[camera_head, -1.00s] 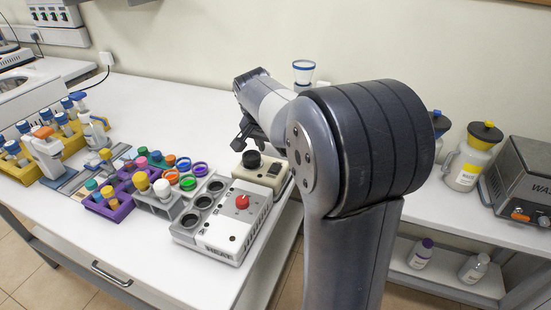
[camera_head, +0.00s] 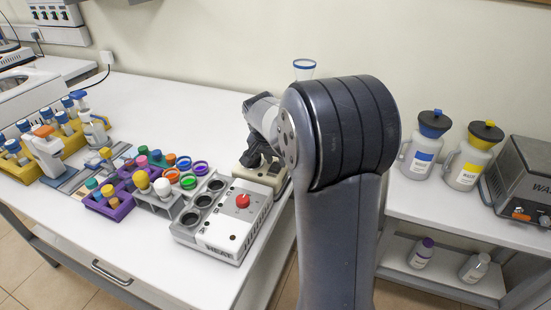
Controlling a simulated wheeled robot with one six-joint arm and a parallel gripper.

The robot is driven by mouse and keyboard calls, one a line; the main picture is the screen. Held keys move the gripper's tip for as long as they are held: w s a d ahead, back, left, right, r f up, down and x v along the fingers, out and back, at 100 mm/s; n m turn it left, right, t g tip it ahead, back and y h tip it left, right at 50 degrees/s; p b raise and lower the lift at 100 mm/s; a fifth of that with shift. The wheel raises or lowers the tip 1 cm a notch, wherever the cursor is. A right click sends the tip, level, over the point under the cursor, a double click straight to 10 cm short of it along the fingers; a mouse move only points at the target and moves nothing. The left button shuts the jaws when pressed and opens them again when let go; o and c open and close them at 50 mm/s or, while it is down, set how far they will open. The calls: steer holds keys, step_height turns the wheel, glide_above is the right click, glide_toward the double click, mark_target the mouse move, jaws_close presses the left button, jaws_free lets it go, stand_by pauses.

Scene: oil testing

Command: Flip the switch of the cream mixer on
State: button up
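The cream mixer (camera_head: 244,170) stands near the right end of the white table, behind a white heater block. My gripper (camera_head: 254,160) is dark and reaches down over the mixer's top, where it covers the black cup. The fingers are small and partly hidden by my own arm, so their opening and any contact cannot be told. The mixer's switch cannot be made out; its right part is close to my arm.
The white heater block (camera_head: 237,232) with a red knob sits just in front of the mixer. A purple rack (camera_head: 108,209) with colored caps is further left. Two waste jugs (camera_head: 420,160) stand on the right bench. The table's back middle is clear.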

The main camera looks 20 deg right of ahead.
jaws_close()
steer(key=shift+r+p, duration=0.15)
steer(key=shift+p, duration=0.3)
steer(key=shift+d+r+g+y+p, duration=0.15)
steer(key=shift+g+y+p, duration=0.25)
steer(key=shift+p, duration=0.7)
steer(key=p, duration=0.2)
steer(key=shift+w+d+g+y+p, duration=0.1)
steer(key=shift+w+g+y+p, duration=0.1)
steer(key=shift+g+y+p, duration=0.2)
steer(key=shift+f+p, duration=0.3)
steer(key=shift+p, duration=0.05)
steer(key=shift+o, duration=2)
jaws_free()
